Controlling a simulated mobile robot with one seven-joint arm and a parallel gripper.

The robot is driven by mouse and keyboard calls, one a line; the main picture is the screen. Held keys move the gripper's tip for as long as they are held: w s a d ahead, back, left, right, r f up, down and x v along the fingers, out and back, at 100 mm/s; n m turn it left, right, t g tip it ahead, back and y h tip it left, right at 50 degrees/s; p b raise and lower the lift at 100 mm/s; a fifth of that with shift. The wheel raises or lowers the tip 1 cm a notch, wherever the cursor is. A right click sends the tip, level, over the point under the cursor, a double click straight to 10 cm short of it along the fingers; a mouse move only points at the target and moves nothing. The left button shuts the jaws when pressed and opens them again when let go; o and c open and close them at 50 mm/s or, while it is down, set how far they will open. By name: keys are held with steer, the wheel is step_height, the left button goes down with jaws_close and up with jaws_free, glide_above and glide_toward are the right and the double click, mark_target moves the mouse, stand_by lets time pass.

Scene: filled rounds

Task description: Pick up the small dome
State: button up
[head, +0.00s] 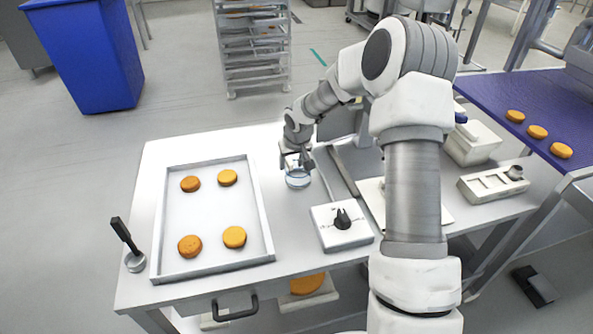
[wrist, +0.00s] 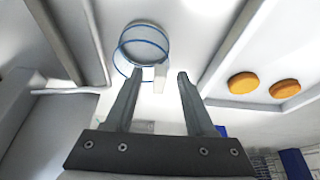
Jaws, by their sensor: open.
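The small dome (head: 298,181) is clear with a blue rim and stands on the white table, right of the tray. In the wrist view the dome (wrist: 146,33) shows as a transparent round shape with blue rings, just beyond the fingertips. My gripper (head: 296,161) is right over the dome in the head view and partly hides its top. In the wrist view my gripper (wrist: 160,75) is open, with a small pale block between its fingertips. That block seems to be the dome's handle; I cannot tell whether the fingers touch it.
A shallow tray (head: 262,215) with several orange-brown rounds lies to the left. A white box with a black knob (head: 342,226) stands to the right of the dome. A black-handled tool (head: 127,240) is at the left edge. A blue conveyor (head: 560,100) carries more rounds at right.

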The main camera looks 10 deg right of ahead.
steer(key=shift+f, duration=0.1)
jaws_close()
stand_by(1.4)
